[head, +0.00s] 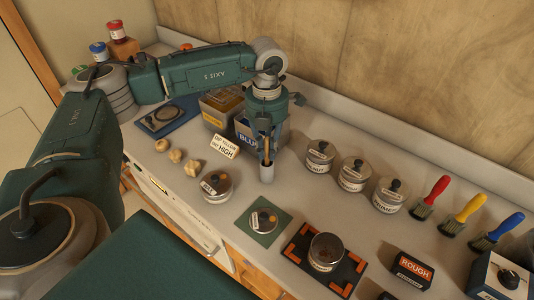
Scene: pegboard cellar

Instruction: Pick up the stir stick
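The stir stick (267,149) shows as a thin brown-orange strip standing in a small grey cylindrical holder (267,174) on the bench. My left gripper (267,152) points down right over the holder, with its fingers on both sides of the stick. The fingers hide most of the stick, and I cannot tell whether they touch it or are apart from it. My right gripper is out of view.
Lidded tins (320,157) stand behind right, beside brushes with red, yellow and blue (506,226) handles. A tin (217,186), a green mat (249,229) and an orange-cornered black tray (340,278) lie in front. A sign (224,146) and bins (221,110) stand left.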

